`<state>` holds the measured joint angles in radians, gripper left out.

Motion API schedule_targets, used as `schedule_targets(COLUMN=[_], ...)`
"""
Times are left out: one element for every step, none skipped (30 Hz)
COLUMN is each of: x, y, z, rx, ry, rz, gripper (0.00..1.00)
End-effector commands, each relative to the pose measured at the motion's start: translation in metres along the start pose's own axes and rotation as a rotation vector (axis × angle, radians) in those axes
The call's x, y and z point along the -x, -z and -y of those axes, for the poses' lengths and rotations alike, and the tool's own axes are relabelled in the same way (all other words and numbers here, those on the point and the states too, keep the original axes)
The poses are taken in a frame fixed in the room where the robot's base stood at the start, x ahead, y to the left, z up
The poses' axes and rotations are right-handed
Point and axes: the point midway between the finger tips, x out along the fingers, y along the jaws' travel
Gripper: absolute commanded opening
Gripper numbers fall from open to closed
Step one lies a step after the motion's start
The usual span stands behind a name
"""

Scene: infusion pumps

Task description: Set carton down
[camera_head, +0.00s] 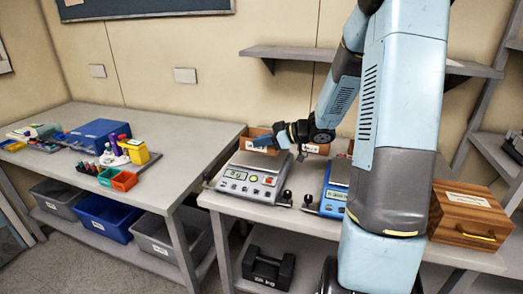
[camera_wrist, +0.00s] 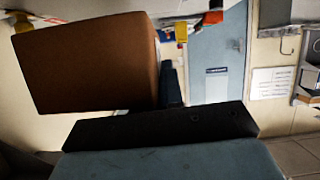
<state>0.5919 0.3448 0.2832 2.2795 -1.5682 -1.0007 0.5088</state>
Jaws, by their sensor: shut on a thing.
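A brown carton (camera_head: 252,131) shows in the head view above the back of the grey and white scale (camera_head: 248,175). In the wrist view the carton (camera_wrist: 85,65) fills the upper left as a plain, tilted brown block. My gripper (camera_head: 270,140) reaches in from the right and is shut on the carton; a blue finger covers part of its front. The wrist view shows a dark finger (camera_wrist: 170,85) beside the carton. I cannot tell whether the carton's underside touches the scale.
A second scale (camera_head: 335,190) with a blue front stands to the right, partly behind my arm. A wooden box (camera_head: 468,213) sits at the table's right end. A left table (camera_head: 165,180) carries coloured bins and a blue case (camera_head: 97,133). A black weight (camera_head: 268,268) lies on the lower shelf.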

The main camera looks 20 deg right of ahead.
Motion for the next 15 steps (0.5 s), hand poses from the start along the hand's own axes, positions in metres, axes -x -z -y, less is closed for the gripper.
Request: schedule_targets(x=[-0.002, -0.003, -0.005, -0.006, -0.008, -0.010, -0.011, -0.013, -0.015, -0.016, -0.016, -0.017, -0.017, -0.017, -0.017], y=[-0.001, -0.002, -0.004, -0.005, -0.009, -0.014, -0.018, -0.021, -0.026, -0.029, -0.031, -0.032, -0.032, -0.032, -0.032], z=[-0.001, -0.002, -0.003, -0.004, -0.004, -0.003, -0.003, -0.002, -0.002, -0.002, -0.002, -0.002, -0.002, -0.002, -0.002], rx=[0.000, 0.000, 0.000, 0.000, -0.002, -0.004, -0.003, -0.003, -0.004, -0.003, -0.002, -0.002, -0.001, 0.000, 0.000], ry=[0.000, 0.000, 0.000, 0.000, 0.000, 0.000, 0.001, 0.001, 0.001, 0.001, 0.000, 0.000, -0.001, -0.001, -0.001], rz=[0.000, 0.000, 0.000, 0.000, 0.000, 0.000, 0.000, 0.000, 0.000, -0.001, -0.001, -0.001, -0.001, -0.001, -0.001], gripper=[0.00, 0.00, 0.00, 0.00, 0.00, 0.00, 0.00, 0.00, 0.00, 0.00, 0.00, 0.00, 0.00, 0.00, 0.00])
